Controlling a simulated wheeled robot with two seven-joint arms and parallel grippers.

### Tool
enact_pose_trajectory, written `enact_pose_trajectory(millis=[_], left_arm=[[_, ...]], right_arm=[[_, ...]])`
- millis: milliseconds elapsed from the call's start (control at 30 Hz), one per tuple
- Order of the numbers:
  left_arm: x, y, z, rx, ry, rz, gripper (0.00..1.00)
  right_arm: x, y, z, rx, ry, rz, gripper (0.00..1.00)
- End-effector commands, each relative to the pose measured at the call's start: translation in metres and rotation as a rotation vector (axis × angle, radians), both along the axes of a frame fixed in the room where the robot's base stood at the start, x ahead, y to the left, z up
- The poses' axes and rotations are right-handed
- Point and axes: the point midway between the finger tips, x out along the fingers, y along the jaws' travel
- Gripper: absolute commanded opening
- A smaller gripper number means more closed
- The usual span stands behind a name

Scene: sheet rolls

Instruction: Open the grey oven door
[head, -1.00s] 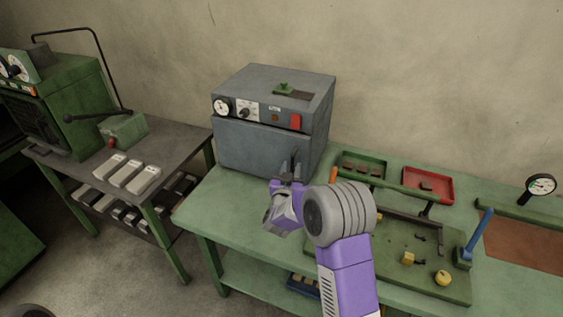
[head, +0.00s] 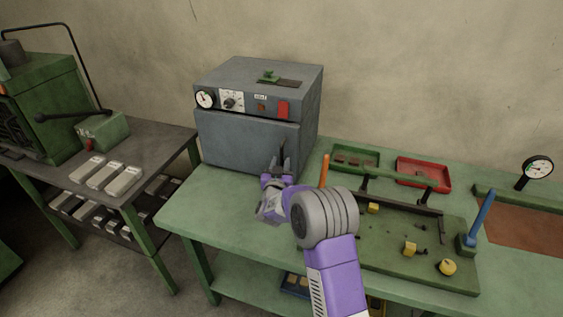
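The grey oven (head: 300,95) stands on the green bench against the wall. Its grey door (head: 235,140) fills the front below the control panel and looks shut, with a dark seam along its top edge. My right gripper (head: 279,158) is in front of the door's lower right part. Its two dark fingers point up and look apart, with nothing seen between them. They overlap the door in the picture; I cannot tell whether they touch it. No door handle shows clearly, and the fingers hide part of the door's right side. My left gripper is not in view.
The green bench (head: 190,213) is bare left of my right arm. On its right are a green tray (head: 345,165), a red tray (head: 440,172), a fixture board (head: 400,270) with upright rods, and a gauge (head: 536,170). A side table (head: 160,139) with pale blocks stands left.

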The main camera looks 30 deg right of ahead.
Motion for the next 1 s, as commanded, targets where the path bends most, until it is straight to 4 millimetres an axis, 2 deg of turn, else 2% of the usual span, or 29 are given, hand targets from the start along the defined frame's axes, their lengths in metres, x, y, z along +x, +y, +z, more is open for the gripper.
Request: enact_pose_trajectory(millis=[200,567,800,1000], left_arm=[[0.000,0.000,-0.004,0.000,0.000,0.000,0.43],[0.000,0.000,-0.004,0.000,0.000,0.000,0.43],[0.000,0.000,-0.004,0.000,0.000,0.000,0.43],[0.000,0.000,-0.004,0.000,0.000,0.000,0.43]], right_arm=[[0.016,-0.013,-0.001,0.000,0.000,0.000,0.34],[0.019,-0.015,0.000,0.001,0.001,0.001,0.34],[0.019,-0.015,0.000,0.000,0.000,0.000,0.00],[0.019,-0.015,0.000,0.000,0.000,0.000,0.00]])
